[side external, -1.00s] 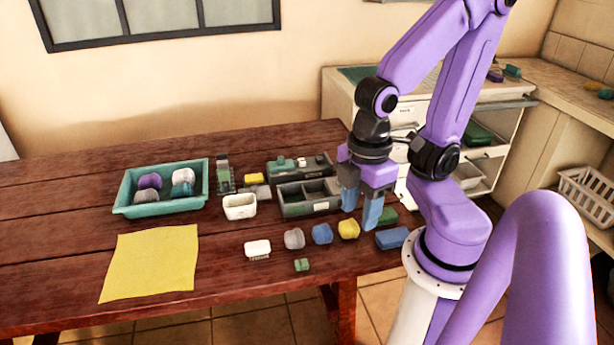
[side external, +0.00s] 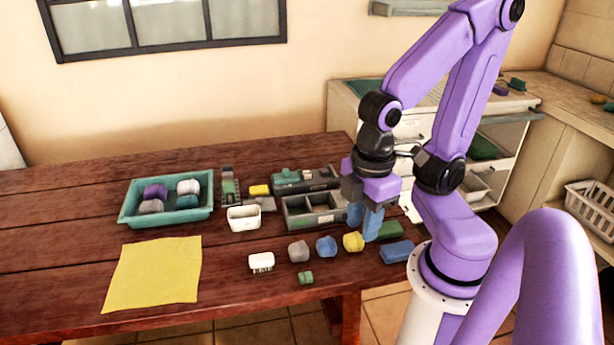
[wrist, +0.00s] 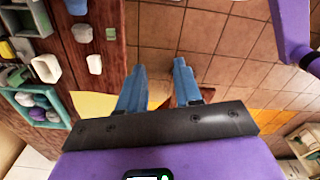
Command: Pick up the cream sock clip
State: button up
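My gripper (side external: 362,233) is open and empty, with two blue fingers pointing down near the right end of the wooden table. In the wrist view my gripper (wrist: 160,65) has a clear gap between its fingers, with floor tiles behind them. I cannot surely make out the cream sock clip. A small pale piece (side external: 308,174) on the dark box at the back may be it, but it is too small to tell. A small green clip-like piece (side external: 305,277) lies near the table's front edge, well left of my gripper.
A white brush (side external: 261,261) and grey, blue and yellow bundles (side external: 353,242) line the front. A dark divided box (side external: 314,219), white cup (side external: 243,219) and teal tray (side external: 135,217) stand behind. A yellow cloth (side external: 153,273) lies left. A blue block (side external: 397,252) is near my gripper.

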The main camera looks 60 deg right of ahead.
jog(key=w+d+f+m+t, duration=0.1)
jog(key=w+d+m, duration=0.25)
jog(key=w, duration=0.45)
jog(key=w+d+f+m+t, duration=0.15)
jog(key=w+m, duration=0.25)
jog(key=w, duration=0.4)
jog(key=w+d+m, duration=0.3)
jog(key=w+m, duration=0.1)
jog(key=w, duration=0.4)
jog(key=m+h, duration=0.4)
jog(key=m, duration=0.6)
send_over(307, 173)
jog(key=s+a, duration=0.5)
notch_tip(307, 173, down, 7)
jog(key=shift+t, duration=0.35)
jog(key=x, duration=1.7)
jog(key=shift+s+a+f, duration=0.1)
jog(key=shift+a+f, duration=0.05)
jog(key=shift+a, duration=0.15)
grip_shut()
